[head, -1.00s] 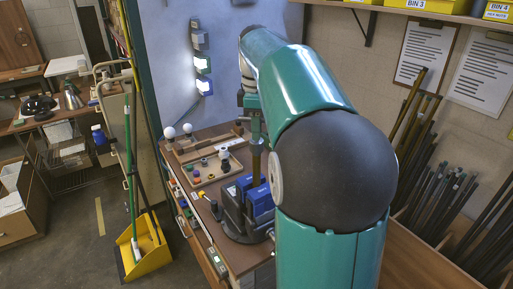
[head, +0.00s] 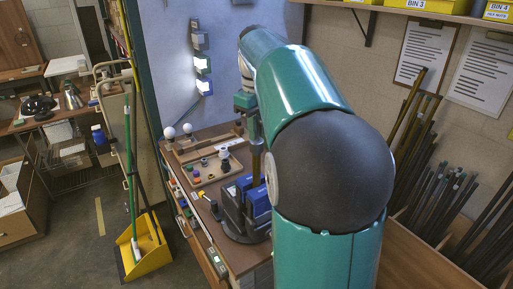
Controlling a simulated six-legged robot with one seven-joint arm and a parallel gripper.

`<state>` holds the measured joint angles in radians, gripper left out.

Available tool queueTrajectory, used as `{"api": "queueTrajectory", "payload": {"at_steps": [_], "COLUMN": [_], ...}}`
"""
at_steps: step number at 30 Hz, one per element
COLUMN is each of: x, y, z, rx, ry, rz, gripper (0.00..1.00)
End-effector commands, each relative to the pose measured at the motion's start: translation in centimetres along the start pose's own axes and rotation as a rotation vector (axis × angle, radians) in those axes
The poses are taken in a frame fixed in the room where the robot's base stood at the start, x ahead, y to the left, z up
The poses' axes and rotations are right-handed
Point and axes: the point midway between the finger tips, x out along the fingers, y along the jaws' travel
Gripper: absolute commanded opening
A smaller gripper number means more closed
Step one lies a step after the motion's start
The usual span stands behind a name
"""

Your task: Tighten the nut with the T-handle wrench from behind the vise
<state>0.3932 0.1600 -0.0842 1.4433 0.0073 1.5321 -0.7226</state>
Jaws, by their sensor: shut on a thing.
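The blue vise (head: 257,203) stands on the right part of the bench, partly hidden behind my arm. A brownish upright shaft (head: 257,162) rises at the vise, just below my gripper. My gripper (head: 254,132) is above the vise, small and partly covered by my arm. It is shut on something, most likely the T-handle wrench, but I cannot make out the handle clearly. The nut is hidden or too small to see.
A wooden tray (head: 199,182) with small coloured parts and a bulb lies left of the vise. Dark rods (head: 440,190) lean at the right wall. A yellow dustpan (head: 146,245) stands on the floor at left.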

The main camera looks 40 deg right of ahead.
Motion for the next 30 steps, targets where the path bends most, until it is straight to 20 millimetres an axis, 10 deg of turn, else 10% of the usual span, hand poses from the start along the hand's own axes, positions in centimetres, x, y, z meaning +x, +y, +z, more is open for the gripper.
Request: {"api": "queueTrajectory", "payload": {"at_steps": [30], "x": [0.2], "y": [-0.05], "z": [-0.02], "rx": [0.449], "ry": [-0.006], "rz": [-0.001], "gripper": [0.0]}}
